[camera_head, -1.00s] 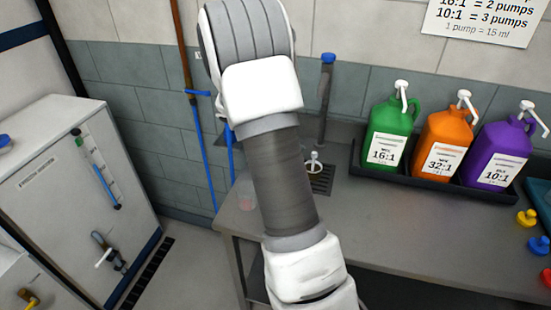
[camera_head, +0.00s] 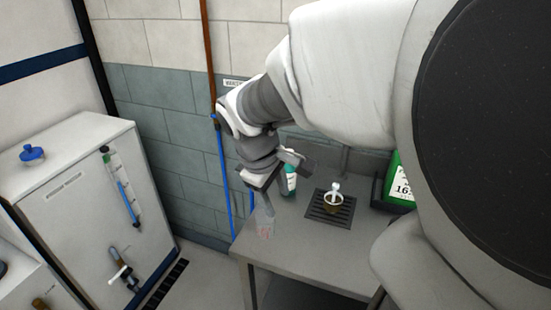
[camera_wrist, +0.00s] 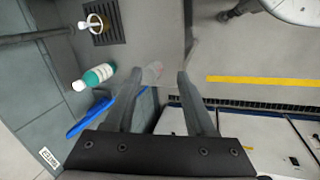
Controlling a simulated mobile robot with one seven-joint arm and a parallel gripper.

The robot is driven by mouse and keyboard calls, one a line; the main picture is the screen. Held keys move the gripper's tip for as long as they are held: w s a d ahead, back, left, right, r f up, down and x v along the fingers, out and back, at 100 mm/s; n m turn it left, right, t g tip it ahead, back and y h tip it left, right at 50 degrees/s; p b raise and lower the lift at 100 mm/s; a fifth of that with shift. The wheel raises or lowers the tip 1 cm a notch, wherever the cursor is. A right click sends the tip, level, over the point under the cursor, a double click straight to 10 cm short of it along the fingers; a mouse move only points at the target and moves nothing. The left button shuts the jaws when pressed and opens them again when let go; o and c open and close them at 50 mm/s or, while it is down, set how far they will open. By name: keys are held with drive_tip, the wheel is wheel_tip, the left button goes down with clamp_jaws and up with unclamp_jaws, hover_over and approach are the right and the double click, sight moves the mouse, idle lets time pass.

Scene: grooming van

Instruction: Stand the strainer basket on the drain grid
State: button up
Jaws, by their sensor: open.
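In the wrist view the basket (camera_wrist: 97,22) shows at the upper left, over the grid (camera_wrist: 107,38). My gripper (camera_head: 268,186) is open and empty, pointing down over the counter's left end, to the left of the basket and apart from it. In the wrist view its fingers (camera_wrist: 160,73) spread on either side of a clear cup.
The clear cup (camera_head: 265,222) stands near the counter's left edge. A teal-and-white bottle (camera_head: 289,180) stands between my gripper and the grid. A green jug (camera_head: 398,185) is right of the grid, partly behind my arm. A white cabinet (camera_head: 75,200) stands left across the floor.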

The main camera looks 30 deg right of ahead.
drive_tip(key=s+a+r+m+t+y, duration=0.3)
drive_tip(key=s+a+r+m+t, duration=0.1)
drive_tip(key=s+a, duration=0.5)
drive_tip(key=shift+a+r+m, duration=0.6)
drive_tip(key=shift+r+m, duration=0.1)
drive_tip(key=shift+s+d, duration=0.1)
